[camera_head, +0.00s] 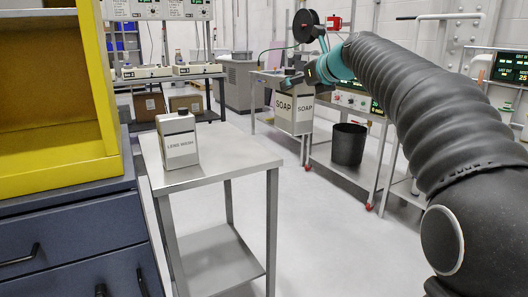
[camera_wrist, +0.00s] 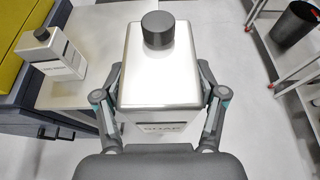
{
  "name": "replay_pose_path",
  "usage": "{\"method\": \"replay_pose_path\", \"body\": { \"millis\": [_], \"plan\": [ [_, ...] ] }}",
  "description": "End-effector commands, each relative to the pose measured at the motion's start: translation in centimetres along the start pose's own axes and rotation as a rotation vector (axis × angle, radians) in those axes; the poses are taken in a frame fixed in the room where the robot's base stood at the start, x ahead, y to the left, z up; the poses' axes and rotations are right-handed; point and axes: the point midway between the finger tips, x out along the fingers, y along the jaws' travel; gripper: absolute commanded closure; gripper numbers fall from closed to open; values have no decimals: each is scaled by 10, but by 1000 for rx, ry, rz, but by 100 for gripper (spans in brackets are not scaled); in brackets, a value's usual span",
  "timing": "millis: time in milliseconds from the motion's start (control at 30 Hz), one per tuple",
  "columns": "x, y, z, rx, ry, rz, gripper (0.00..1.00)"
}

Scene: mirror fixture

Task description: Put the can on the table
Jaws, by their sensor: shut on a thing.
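In the head view a metal can labelled SOAP (camera_head: 294,112) hangs from my gripper (camera_head: 299,84) in mid-air, upright, right of the metal table (camera_head: 240,166). In the wrist view the can (camera_wrist: 158,75) fills the middle, with its black cap on top. My gripper's two fingers (camera_wrist: 160,105) are shut on its sides. The table also shows at the left of the wrist view (camera_wrist: 100,94). Another can labelled LENS WASH (camera_head: 179,141) stands upright on the table's left part; it also shows in the wrist view (camera_wrist: 54,55). The held can is apart from the table.
The right part of the tabletop is bare. A yellow cabinet (camera_head: 60,165) on dark drawers (camera_head: 72,240) adjoins the table's left side. A black bin (camera_head: 348,144) and a wheeled bench stand behind at the right. Open floor lies right of the table.

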Motion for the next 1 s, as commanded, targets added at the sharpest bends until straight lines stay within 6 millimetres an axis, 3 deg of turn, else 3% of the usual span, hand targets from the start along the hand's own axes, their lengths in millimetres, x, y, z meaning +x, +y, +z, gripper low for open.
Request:
{"method": "replay_pose_path", "body": {
  "millis": [167, 700, 1000],
  "plan": [
    [9, 8, 4, -9, -1, 17, 99],
    [109, 32, -12, -8, -3, 15, 99],
    [126, 36, -17, -8, -5, 13, 99]
  ]
}}
